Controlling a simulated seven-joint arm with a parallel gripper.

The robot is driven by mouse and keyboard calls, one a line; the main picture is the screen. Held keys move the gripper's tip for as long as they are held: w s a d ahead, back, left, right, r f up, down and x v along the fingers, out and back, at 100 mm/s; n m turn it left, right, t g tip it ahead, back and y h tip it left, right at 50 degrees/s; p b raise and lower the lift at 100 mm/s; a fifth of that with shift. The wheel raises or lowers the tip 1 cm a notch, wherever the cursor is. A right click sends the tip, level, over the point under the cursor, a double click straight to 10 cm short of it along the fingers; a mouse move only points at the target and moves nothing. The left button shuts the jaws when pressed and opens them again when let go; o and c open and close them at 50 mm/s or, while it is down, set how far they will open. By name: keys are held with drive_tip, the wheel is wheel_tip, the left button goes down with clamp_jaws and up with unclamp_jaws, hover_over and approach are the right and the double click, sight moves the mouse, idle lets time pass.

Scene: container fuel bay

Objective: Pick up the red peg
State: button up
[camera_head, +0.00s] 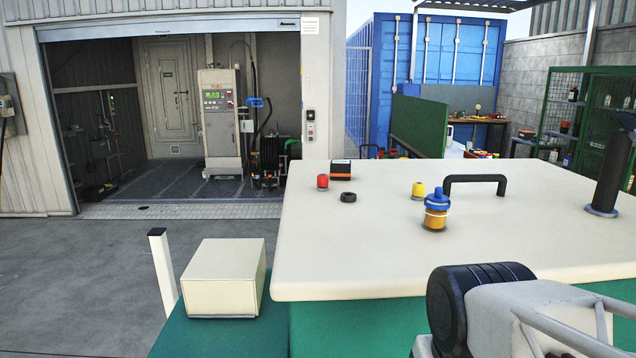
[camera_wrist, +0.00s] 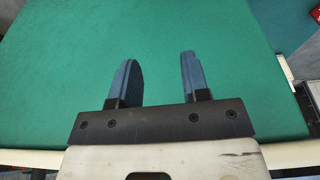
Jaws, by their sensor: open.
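The red peg (camera_head: 322,181) is a small, short red piece with a dark base. It stands near the far left edge of the cream-coloured top (camera_head: 360,260) in the head view. My gripper (camera_wrist: 157,75) is open and empty in the wrist view, its two blue-grey fingers apart above a plain green surface (camera_wrist: 160,30). The peg cannot be made out in the wrist view. In the head view my arm shows at the lower right, well away from the peg, and the gripper itself is out of frame.
Near the peg are a black-and-orange box (camera_head: 340,169) and a black ring (camera_head: 348,197). Further right are a yellow knob-like piece (camera_head: 418,190), a blue-lidded amber jar (camera_head: 436,212), a black handle (camera_head: 475,182) and a black post (camera_head: 610,175). The top's front left is clear.

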drive_tip(key=shift+o, duration=0.3)
drive_tip(key=o, duration=0.3)
drive_tip(key=shift+r, duration=0.1)
wheel_tip(320, 180, up, 21)
drive_tip(key=m+t+y, duration=0.8)
drive_tip(key=m, duration=2.1)
hover_over(324, 175)
drive_tip(key=s+d, duration=0.3)
drive_tip(key=s, duration=0.1)
drive_tip(key=shift+s+f, duration=0.1)
drive_tip(key=shift+f, duration=2.5)
